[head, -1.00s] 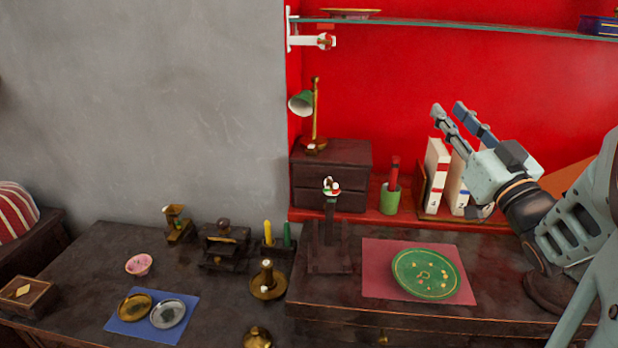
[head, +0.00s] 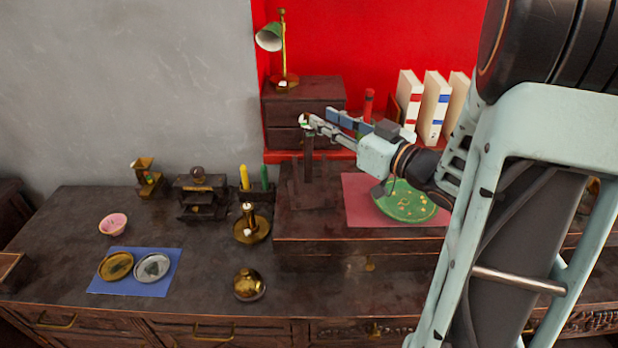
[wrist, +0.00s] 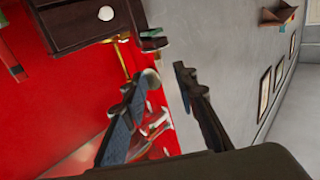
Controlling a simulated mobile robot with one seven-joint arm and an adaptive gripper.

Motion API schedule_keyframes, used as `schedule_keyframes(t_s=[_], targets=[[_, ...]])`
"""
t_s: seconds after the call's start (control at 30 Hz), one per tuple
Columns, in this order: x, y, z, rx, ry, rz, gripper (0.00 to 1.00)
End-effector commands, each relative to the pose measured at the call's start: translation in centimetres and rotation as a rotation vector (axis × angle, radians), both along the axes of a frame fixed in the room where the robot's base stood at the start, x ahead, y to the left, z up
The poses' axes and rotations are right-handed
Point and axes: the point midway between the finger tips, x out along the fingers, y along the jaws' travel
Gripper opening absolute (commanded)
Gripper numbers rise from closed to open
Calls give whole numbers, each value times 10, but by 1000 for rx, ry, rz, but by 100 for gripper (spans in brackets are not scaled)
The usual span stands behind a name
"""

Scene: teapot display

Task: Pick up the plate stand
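The likely plate stand is a dark wooden upright (head: 308,166) on a flat base, standing on the raised dark chest left of the pink mat. My gripper (head: 315,118) is in front of the drawer box, its fingertips overlapping the upright's top in the head view. I cannot tell whether they touch it. In the wrist view my gripper (wrist: 167,70) has its two fingers apart, with a gap between the tips and nothing clearly held. The stand is not clearly seen in the wrist view.
A green plate (head: 410,207) lies on the pink mat (head: 362,204), partly behind my arm. The drawer box (head: 290,100) with a green lamp (head: 270,38) stands behind. White books (head: 434,105) stand to the right. A brass candle holder (head: 251,228) is at left.

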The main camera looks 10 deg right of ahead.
Motion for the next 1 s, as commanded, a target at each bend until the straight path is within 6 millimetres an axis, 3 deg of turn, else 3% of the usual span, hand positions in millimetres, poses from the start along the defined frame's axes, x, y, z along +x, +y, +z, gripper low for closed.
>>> schedule_keyframes(t_s=[0.33,0.63,0.9,1.0], targets=[[38,26,-7,-1,-1,1,27],[43,28,-7,-1,0,-2,27],[42,28,-7,-1,0,-2,0],[42,28,-7,-1,0,-2,0]])
